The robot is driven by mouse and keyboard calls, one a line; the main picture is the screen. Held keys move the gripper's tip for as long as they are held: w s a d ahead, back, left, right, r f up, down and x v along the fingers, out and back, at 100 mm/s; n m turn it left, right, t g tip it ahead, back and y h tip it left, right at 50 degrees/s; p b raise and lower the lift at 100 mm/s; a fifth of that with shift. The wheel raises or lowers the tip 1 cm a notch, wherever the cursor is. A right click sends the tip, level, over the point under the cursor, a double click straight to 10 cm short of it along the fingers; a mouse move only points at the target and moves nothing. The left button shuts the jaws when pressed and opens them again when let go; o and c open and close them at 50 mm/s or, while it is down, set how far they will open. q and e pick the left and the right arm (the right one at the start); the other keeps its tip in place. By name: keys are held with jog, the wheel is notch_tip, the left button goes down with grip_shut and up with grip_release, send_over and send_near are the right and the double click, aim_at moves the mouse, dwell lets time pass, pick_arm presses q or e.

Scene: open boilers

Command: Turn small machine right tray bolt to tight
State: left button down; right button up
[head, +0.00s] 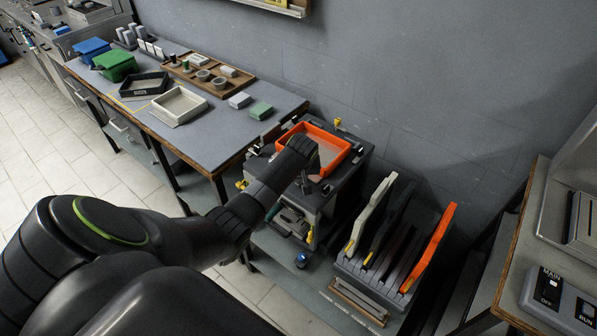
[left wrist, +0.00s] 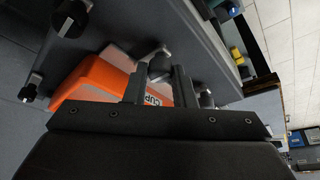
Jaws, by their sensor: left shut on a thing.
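The small machine (head: 335,200) is a dark box on a low shelf, with an orange tray (head: 343,165) on its top. In the left wrist view the orange tray (left wrist: 88,80) shows part of a "CUP" label. Dark bolts with pale metal tabs stand around the tray, such as one at the upper left (left wrist: 70,20) and one at the left (left wrist: 32,88). My left gripper (left wrist: 160,80) is shut on a dark round-headed bolt (left wrist: 160,66) beside the tray. In the head view my left wrist hides part of the tray and the bolt. My right gripper is not in view.
A workbench (head: 215,130) with boxes and trays stands to the left. A rack of upright panels (head: 380,255), one orange, stands right of the machine. A control box (head: 560,300) sits on the right-hand table. The wall is close behind.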

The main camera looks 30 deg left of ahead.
pick_arm(q)
jog(key=c, duration=2.2)
grip_release()
jog(key=c, duration=1.2)
grip_release()
jog(key=b+v, duration=0.1)
jog(key=v, duration=1.6)
jog(key=shift+r, duration=0.25)
jog(key=shift+f, duration=0.1)
